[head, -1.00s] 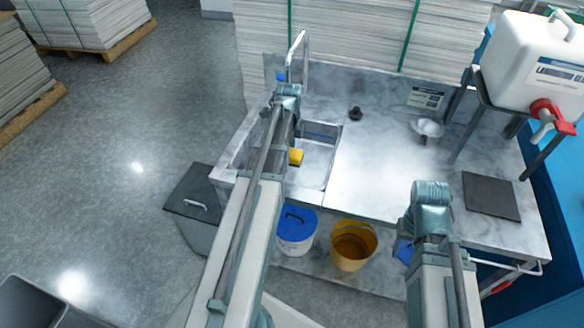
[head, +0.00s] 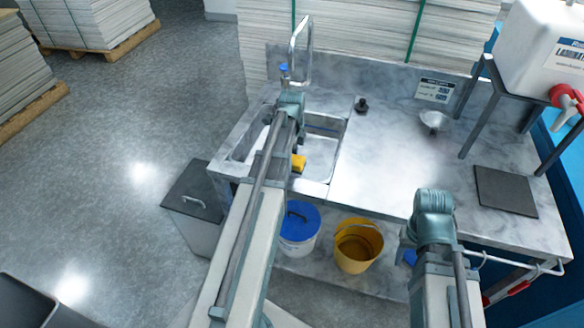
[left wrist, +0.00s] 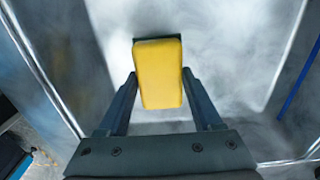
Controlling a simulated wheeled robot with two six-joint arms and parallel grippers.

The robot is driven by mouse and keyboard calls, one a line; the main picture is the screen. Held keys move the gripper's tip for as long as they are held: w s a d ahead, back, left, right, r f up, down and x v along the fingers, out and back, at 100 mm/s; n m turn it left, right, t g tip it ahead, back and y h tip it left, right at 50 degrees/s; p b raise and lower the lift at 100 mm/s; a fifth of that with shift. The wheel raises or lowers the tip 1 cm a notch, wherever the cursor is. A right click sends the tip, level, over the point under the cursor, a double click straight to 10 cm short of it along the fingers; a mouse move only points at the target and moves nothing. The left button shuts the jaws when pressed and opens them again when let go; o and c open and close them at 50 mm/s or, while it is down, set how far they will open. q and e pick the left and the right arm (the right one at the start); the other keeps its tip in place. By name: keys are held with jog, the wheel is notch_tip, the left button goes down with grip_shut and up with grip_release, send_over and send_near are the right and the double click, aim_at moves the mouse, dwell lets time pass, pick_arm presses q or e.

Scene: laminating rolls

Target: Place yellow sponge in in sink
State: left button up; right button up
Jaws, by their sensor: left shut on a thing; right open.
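The yellow sponge (head: 298,164) with a dark green backing is over the sink (head: 319,158) in the head view. In the left wrist view the sponge (left wrist: 158,75) sits between the fingers of my left gripper (left wrist: 160,88), which is shut on it. The steel basin spreads out below it. Whether the sponge touches the basin floor is unclear. My left arm hides most of that gripper in the head view. My right gripper (head: 406,243) is at the counter's front edge, right of the sink, mostly hidden behind its arm; it is open, with nothing seen in it.
The faucet (head: 300,50) rises behind the sink. The counter right of it holds a black stopper (head: 361,105), a funnel (head: 434,121) and a dark mat (head: 506,191). A blue-lidded bucket (head: 299,222) and a yellow bucket (head: 357,246) stand below. The middle counter is clear.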

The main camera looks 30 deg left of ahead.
pick_arm(q)
jog(key=shift+f+b, duration=1.2)
jog(key=shift+f, duration=0.35)
jog(key=shift+f, duration=0.1)
jog(key=shift+f, duration=0.15)
jog(key=o, duration=1.2)
notch_tip(320, 180, up, 13)
jog(key=p, duration=1.2)
jog(key=shift+f, duration=0.2)
